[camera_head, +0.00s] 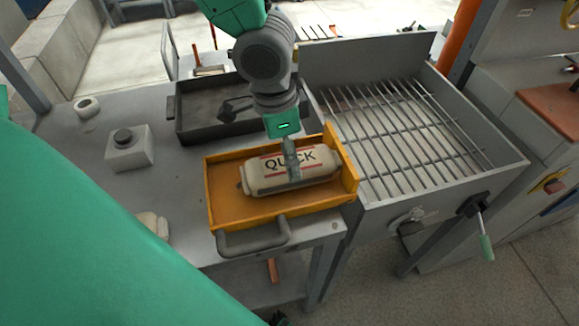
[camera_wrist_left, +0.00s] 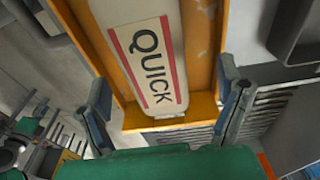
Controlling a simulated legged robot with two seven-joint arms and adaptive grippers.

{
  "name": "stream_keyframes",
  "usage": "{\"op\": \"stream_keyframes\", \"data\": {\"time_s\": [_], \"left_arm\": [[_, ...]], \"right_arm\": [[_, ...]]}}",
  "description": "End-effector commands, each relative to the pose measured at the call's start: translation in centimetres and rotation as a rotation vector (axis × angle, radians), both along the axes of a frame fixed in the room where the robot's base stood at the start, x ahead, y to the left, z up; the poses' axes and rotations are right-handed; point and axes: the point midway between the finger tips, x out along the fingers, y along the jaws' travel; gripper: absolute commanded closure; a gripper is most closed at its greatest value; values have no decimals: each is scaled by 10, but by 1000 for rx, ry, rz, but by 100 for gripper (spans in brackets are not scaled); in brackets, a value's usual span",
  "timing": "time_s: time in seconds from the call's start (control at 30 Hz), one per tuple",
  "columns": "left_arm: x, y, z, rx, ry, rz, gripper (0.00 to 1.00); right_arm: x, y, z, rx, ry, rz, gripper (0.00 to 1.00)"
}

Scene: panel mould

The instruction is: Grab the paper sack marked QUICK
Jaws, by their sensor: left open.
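The paper sack marked QUICK (camera_head: 262,181) is pale with red stripes and dark letters. It lies on its side in a shallow orange tray (camera_head: 226,206) at the table's front. My left gripper (camera_head: 291,166) points down over the middle of the sack. In the left wrist view its two fingers stand wide apart, with the sack (camera_wrist_left: 150,62) showing between and beyond them. The gripper (camera_wrist_left: 165,92) is open and holds nothing. Whether a finger touches the sack cannot be told. My right gripper is not in view.
A dark tray (camera_head: 186,122) lies behind the orange one. A white container with a dark cap (camera_head: 128,152) and a roll (camera_head: 87,107) stand left. A pale object (camera_head: 154,224) is partly hidden by my green arm. A grated metal box (camera_head: 420,122) stands close on the right.

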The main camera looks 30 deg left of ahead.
Motion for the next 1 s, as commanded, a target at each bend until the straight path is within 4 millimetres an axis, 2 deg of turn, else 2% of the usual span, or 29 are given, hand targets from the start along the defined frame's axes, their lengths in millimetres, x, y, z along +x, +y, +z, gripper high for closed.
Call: {"op": "stream_keyframes", "data": {"time_s": [0.17,0.4,0.7,0.73,0.87,0.9,1.0], "left_arm": [[0,-4,-12,5,-1,-4,14],[6,-6,-49,4,1,-4,14],[5,-2,-53,-2,-2,-2,14],[6,-2,-53,-2,-2,-1,17],[6,-4,-53,0,-2,-2,63],[6,-5,-53,0,-2,-2,67],[6,-6,-53,2,-2,-3,67]], "right_arm": [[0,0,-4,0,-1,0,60],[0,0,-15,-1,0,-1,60],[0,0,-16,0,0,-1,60],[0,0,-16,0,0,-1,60],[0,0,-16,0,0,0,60],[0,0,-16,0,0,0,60],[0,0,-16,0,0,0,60]]}}
